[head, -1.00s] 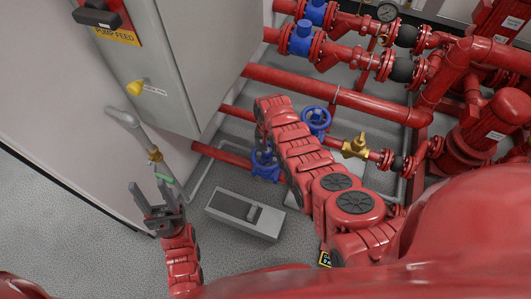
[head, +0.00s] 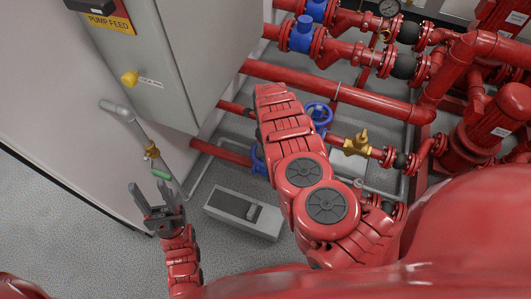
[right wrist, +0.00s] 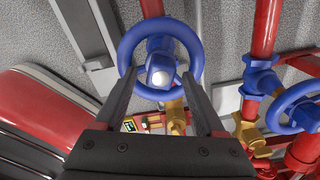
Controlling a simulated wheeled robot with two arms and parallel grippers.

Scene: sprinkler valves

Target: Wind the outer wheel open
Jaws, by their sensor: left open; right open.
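Two blue handwheels sit on red pipes low by the floor. The nearer one (head: 257,158) is mostly hidden behind my right arm in the head view. The farther one (head: 319,113) shows just right of that arm. In the right wrist view, one blue wheel (right wrist: 127,48) faces the open right gripper (right wrist: 159,75), with a fingertip at each side of its hub, over the lower rim. Contact cannot be told. The other wheel (right wrist: 300,104) is at the right edge there. My left gripper (head: 148,186) is open and empty, near the cabinet's lower edge.
A grey cabinet (head: 190,60) with a yellow knob (head: 129,78) stands at upper left. A grey box (head: 243,213) lies on the floor below the wheels. Red pipes (head: 340,95) and a brass valve (head: 358,143) are to the right. Floor at lower left is clear.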

